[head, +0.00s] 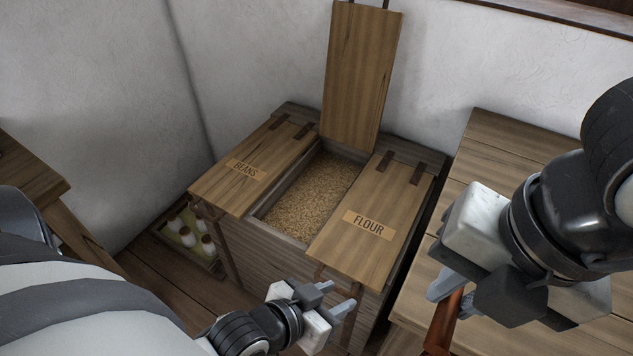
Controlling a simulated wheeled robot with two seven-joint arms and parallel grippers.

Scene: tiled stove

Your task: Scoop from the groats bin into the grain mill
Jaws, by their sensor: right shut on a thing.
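The groats bin (312,198) is the middle compartment of a wooden chest, its lid (360,75) raised against the wall, with grain inside. My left gripper (339,297) is in front of the chest, below the flour lid, its fingers apart with nothing seen between them. My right gripper (447,290) is over the wooden table at the right, shut on a reddish-brown wooden thing (442,325), perhaps a scoop handle; the rest of it is out of frame. I do not see the grain mill.
The beans lid (237,176) and flour lid (377,217) are closed on either side of the bin. A wooden table (497,150) stands right of the chest. A crate of jars (187,238) sits on the floor at left, near another wooden table (30,172).

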